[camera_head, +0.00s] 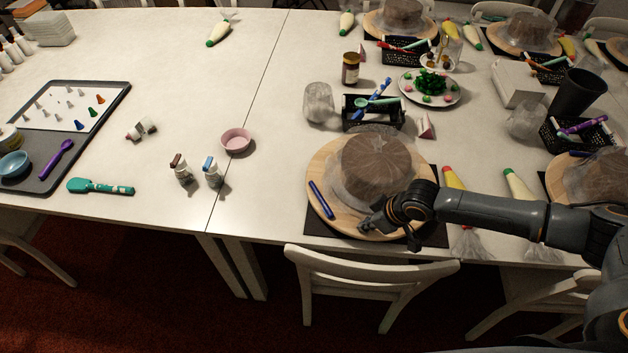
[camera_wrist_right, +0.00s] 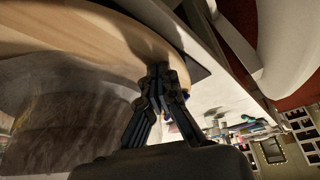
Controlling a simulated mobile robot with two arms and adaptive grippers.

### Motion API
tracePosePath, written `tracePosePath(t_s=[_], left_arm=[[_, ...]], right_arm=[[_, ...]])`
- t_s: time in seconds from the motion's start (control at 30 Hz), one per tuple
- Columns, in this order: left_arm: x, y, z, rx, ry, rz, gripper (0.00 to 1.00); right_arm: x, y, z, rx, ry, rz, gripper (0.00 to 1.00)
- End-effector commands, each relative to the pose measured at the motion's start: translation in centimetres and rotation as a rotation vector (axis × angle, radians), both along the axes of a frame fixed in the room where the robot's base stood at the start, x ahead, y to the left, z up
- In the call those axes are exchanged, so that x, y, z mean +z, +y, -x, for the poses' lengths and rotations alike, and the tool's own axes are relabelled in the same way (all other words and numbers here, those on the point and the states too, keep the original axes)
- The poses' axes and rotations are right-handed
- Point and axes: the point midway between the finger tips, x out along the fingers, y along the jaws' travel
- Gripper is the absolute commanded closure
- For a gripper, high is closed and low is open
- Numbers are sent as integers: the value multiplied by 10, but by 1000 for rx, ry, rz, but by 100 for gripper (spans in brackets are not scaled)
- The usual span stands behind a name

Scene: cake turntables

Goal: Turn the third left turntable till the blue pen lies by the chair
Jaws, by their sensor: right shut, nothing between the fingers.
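The wooden turntable (camera_head: 318,172) stands on a dark mat near the table's front edge, with a brown cake (camera_head: 376,160) in clear wrap on it. The blue pen (camera_head: 321,199) lies on the turntable's left front rim, left of the chair (camera_head: 370,278). My right gripper (camera_head: 368,226) is shut and empty at the front rim, right of the pen. In the right wrist view, the shut fingertips (camera_wrist_right: 160,72) are close to the wooden rim (camera_wrist_right: 120,35); contact cannot be told. My left gripper is not in view.
A black basket (camera_head: 373,112) with pens stands behind the turntable. Piping bags (camera_head: 455,185) lie to its right, under my right arm. A pink bowl (camera_head: 236,140) and small bottles (camera_head: 212,172) stand to the left. The table between bowl and turntable is clear.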

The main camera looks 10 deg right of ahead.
Motion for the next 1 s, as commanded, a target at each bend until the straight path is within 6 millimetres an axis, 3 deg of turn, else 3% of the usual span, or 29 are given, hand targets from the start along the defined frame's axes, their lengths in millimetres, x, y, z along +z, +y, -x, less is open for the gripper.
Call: tracePosePath(t_s=[0.17,0.5,0.87,1.0], left_arm=[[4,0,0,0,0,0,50],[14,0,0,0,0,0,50],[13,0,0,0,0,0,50],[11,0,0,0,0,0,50]], right_arm=[[1,-9,2,-1,2,2,100],[0,-57,12,-1,2,2,100],[-1,-61,13,0,1,0,100],[-2,-72,11,-4,2,2,100]])
